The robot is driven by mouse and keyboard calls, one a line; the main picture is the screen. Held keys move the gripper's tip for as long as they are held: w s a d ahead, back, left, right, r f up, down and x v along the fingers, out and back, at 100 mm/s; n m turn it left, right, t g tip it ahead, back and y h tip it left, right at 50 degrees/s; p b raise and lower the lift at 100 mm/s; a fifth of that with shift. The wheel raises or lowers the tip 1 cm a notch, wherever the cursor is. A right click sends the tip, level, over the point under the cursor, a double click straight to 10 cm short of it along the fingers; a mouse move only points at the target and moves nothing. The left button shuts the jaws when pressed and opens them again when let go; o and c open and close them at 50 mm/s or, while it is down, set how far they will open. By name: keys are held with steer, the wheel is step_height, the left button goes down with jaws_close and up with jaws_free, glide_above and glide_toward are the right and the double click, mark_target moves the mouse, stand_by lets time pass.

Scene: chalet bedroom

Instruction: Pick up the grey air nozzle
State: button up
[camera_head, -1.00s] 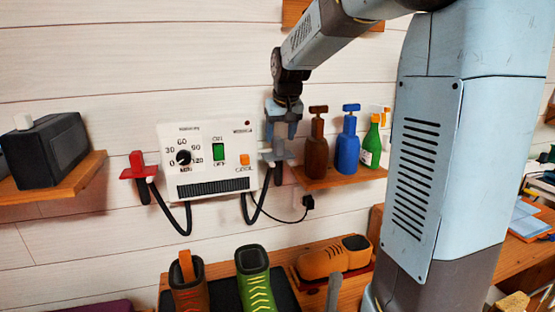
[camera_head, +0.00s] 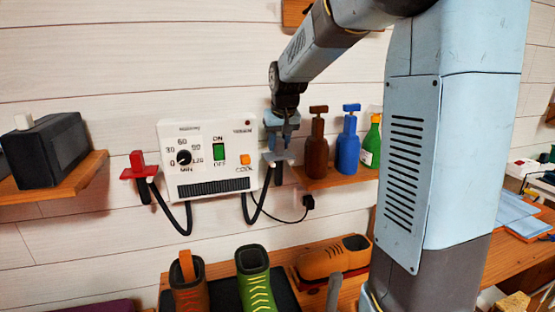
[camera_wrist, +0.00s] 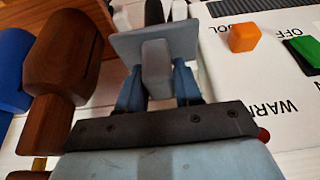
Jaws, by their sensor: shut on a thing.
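The grey air nozzle (camera_head: 279,157) hangs at the right side of the white dryer box (camera_head: 211,156), with its black hose looping below. My gripper (camera_head: 281,148) points down onto it from above. In the wrist view the nozzle's grey plate (camera_wrist: 192,40) and its light grey upright grip show, and the blue fingers of my gripper (camera_wrist: 158,82) are shut on that grip. The nozzle's lower part is mostly hidden in the wrist view.
A red nozzle (camera_head: 139,167) hangs left of the box. A brown bottle (camera_head: 316,150), a blue bottle (camera_head: 347,150) and a green bottle stand close right on a wooden shelf (camera_head: 335,179). Shoes, including a green boot (camera_head: 254,280), stand below.

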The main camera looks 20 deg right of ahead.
jaws_close()
